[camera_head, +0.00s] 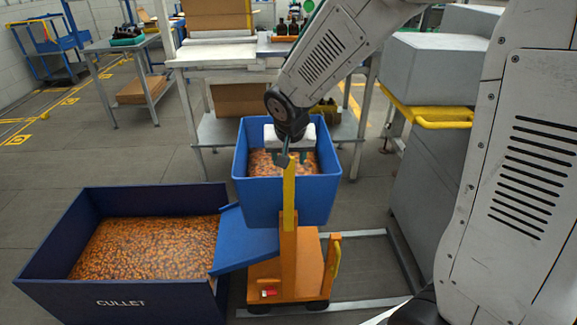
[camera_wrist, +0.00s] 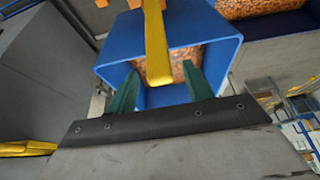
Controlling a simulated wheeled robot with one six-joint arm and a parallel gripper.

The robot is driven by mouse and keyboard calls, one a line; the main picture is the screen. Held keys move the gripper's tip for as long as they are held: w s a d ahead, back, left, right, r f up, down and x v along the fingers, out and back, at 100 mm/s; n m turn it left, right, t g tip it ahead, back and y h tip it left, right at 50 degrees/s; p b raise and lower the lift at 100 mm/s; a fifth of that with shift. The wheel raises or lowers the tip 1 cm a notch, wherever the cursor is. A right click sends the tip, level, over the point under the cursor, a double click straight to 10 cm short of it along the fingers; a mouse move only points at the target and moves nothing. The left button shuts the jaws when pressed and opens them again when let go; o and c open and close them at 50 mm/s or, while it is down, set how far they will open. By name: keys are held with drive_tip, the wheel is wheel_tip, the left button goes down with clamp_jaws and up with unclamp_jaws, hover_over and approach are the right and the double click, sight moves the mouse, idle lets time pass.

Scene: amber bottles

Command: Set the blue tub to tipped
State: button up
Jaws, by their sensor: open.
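The blue tub (camera_head: 287,200) stands on an orange tipping stand (camera_head: 290,268), its opening facing up and amber pieces inside. It looks about level. A yellow lever (camera_head: 289,195) rises upright in front of the tub. My gripper (camera_head: 288,156) is at the lever's top, with its fingers apart. In the wrist view, the green fingers of my gripper (camera_wrist: 160,68) are open on either side of the yellow lever (camera_wrist: 156,45), with the blue tub (camera_wrist: 110,62) beyond. Whether a finger touches the lever I cannot tell.
A dark blue cullet bin (camera_head: 120,302) holding amber pieces stands at left, with a blue chute (camera_head: 245,243) between it and the stand. A workbench (camera_head: 215,56) stands behind the tub. Grey cabinets (camera_head: 435,68) stand at right.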

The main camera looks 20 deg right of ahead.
sight(289, 166)
drive_tip(key=shift+x, duration=2.4)
drive_tip(key=shift+c, duration=0.3)
clamp_jaws()
drive_tip(key=shift+a, duration=0.1)
